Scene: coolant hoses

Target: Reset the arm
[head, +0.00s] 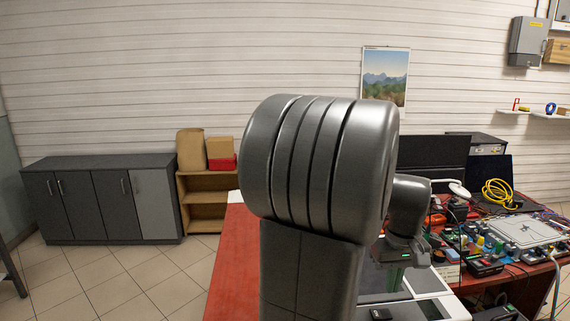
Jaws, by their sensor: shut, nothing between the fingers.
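My arm's large dark grey link fills the middle of the head view and hides much of the bench behind it. My gripper (404,260) shows in part to the right of that link, at the end of the wrist, low over the bench. It is shut with nothing in it. Its fingertips are small and hard to make out against the parts behind them.
A dark cabinet (100,198) and a wooden shelf (207,205) stand at the left wall. Floor is clear at left.

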